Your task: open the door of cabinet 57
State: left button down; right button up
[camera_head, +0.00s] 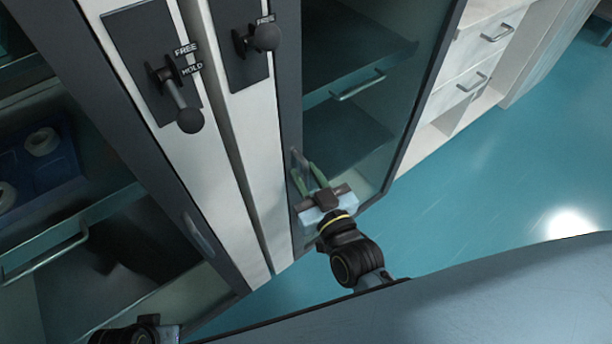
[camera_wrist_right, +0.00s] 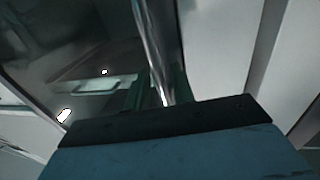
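The glass cabinet door with a dark frame (camera_head: 448,62) appears shut in the head view. No number 57 is readable. Its upright metal handle (camera_head: 299,158) is on the left edge of the door. My right gripper (camera_head: 309,172) is at this handle, its two green fingers apart. In the right wrist view the handle bar (camera_wrist_right: 158,45) runs down between the fingers (camera_wrist_right: 160,88), with a gap on the left side, so the gripper is open around it. Of my left arm only a dark part shows at the bottom left; its fingers are hidden.
Two black knob levers (camera_head: 183,105) (camera_head: 258,40) marked FREE and HOLD sit on the white panels. A second glass-fronted cabinet with a handle (camera_head: 205,235) stands left. White drawers (camera_head: 470,75) stand at the right. The teal floor (camera_head: 500,190) is clear.

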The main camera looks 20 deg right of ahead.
jog(key=shift+w, duration=0.25)
grip_shut()
jog(key=shift+s, duration=0.1)
